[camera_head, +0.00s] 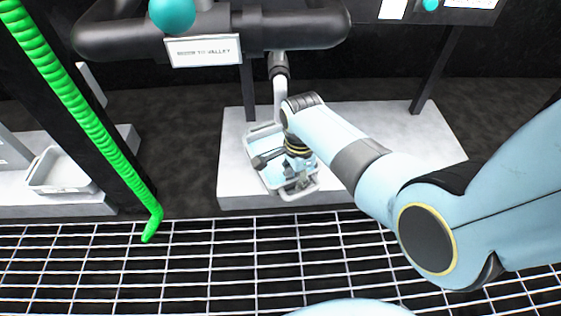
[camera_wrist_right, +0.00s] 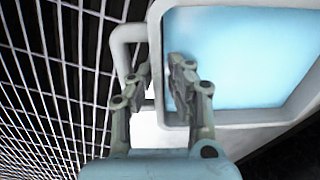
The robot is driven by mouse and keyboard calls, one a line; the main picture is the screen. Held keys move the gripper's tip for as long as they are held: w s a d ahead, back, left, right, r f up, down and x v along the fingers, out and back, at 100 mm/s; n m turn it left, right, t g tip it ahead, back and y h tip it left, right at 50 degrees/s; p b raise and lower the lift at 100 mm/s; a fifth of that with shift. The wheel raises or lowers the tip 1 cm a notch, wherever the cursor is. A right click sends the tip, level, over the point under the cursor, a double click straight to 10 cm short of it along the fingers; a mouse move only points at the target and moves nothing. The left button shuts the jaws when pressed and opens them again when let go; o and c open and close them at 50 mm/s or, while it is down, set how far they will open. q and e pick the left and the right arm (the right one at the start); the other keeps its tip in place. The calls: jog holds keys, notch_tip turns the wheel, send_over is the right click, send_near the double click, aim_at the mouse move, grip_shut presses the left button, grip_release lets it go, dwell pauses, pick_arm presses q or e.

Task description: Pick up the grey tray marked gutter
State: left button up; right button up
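A grey tray (camera_head: 268,143) with a pale blue inside sits on a light grey slab below the pipes in the head view. No gutter marking is legible on it. The tray's rim (camera_wrist_right: 250,116) and a loop handle at its left show large in the right wrist view. My right gripper (camera_head: 295,184) is at the tray's near end; its fingers (camera_wrist_right: 160,72) stand apart on either side of the tray wall, one inside and one outside by the handle. I cannot tell whether they touch it. My left gripper is not in view.
A second pale tray (camera_head: 60,172) stands on another slab at the left. A bright green pole (camera_head: 85,118) slants between the slabs. Dark pipes (camera_head: 120,40) with a white sign (camera_head: 204,51) hang above. A white wire grating (camera_head: 200,265) spans the front.

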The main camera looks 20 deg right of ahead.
grip_shut()
dwell(0.8)
